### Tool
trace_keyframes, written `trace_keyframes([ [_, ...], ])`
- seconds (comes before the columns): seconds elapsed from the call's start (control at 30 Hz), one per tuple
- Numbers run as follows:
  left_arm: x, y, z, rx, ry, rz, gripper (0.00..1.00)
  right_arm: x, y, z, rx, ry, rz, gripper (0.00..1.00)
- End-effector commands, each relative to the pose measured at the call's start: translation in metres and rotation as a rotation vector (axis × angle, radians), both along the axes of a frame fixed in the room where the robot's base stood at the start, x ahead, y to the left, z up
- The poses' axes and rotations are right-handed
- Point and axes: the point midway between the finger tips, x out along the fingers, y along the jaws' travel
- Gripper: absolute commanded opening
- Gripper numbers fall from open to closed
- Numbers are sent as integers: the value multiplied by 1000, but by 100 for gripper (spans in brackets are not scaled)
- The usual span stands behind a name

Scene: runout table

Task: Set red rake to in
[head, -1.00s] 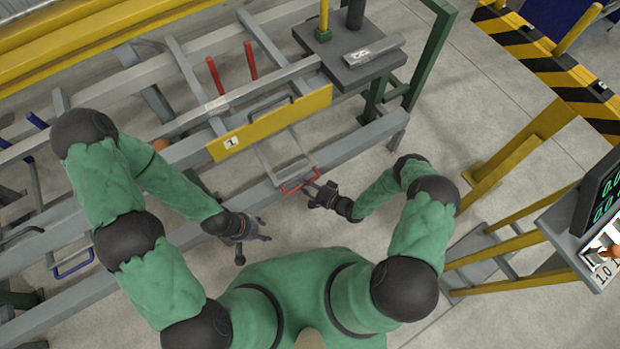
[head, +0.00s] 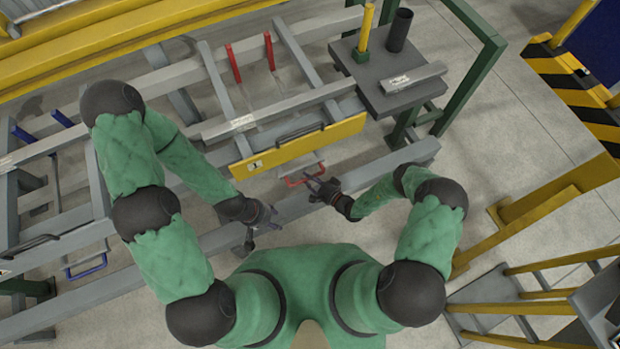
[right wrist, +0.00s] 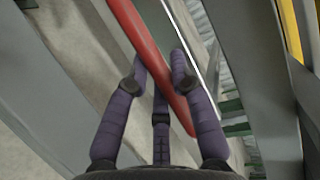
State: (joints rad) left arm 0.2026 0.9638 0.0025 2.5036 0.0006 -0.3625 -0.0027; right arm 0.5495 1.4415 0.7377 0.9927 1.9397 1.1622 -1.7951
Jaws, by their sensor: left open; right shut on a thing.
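The red rake shows in the head view as two upright red prongs (head: 235,63) beyond the grey cross rail and a red pull handle (head: 294,182) at the near side, just below the yellow panel. My right gripper (head: 312,186) is at the handle's right part and shut on it. In the right wrist view the red handle bar (right wrist: 137,32) runs diagonally between the fingers (right wrist: 157,72). The rod behind the handle is partly hidden by the yellow panel. My left gripper (head: 266,219) is open and empty, left of and below the handle, over the near grey rail.
The yellow panel (head: 300,147) marked 1 hangs above the handle. A blue handle (head: 86,267) and blue prongs (head: 20,131) stand at the left. A grey stand (head: 398,78) with a yellow post is at the upper right. Yellow rails (head: 550,270) stand at the right.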

Motion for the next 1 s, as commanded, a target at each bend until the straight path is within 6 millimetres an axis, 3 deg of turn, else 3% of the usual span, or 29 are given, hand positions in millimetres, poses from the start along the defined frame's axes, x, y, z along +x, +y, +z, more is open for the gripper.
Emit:
trace_keyframes([
  [0.27,0,0,0,0,0,0,49,5,-1,1,-4,-5,-1,0],
  [0.3,0,0,0,0,0,0,49,5,-1,1,-5,-6,-1,32],
  [0.37,0,0,0,0,0,0,49,5,-1,1,-4,-6,-1,49],
  [0.77,0,0,0,0,-1,0,49,1,-3,1,-3,-4,-1,49],
  [1.0,0,0,0,0,-1,0,49,-23,-27,7,-1,-2,-6,49],
])
